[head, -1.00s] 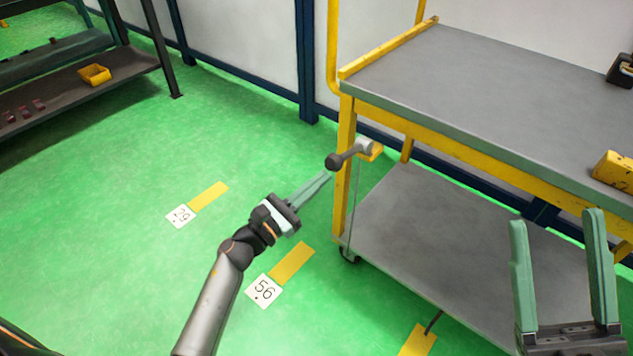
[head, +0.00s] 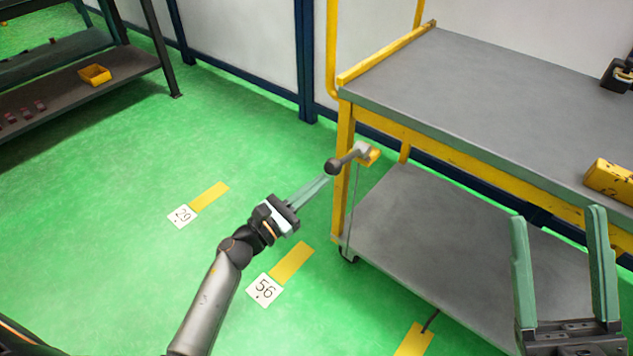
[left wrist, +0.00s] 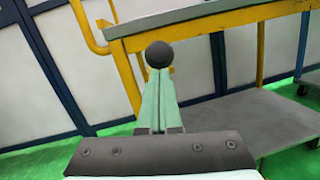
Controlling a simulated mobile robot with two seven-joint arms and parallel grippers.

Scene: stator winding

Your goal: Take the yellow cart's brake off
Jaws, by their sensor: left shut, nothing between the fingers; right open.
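The yellow cart (head: 346,130) has grey decks and stands at the right in the head view. Its brake lever, a grey arm with a dark round knob (head: 333,166), sticks out from the cart's near left corner post on a yellow bracket (head: 372,156). My left gripper (head: 325,180) is shut and empty, its fingertips at the knob, just below it. In the left wrist view the knob (left wrist: 159,55) sits right at the fingertips; I cannot tell whether they touch. My right gripper (head: 558,215) is open and empty in front of the cart's lower deck.
A yellow block (head: 610,180) and a dark device (head: 618,74) sit on the cart's top deck (head: 480,90). A dark shelf with a yellow bin (head: 95,74) stands at the far left. The green floor left of the cart is clear, with marked labels.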

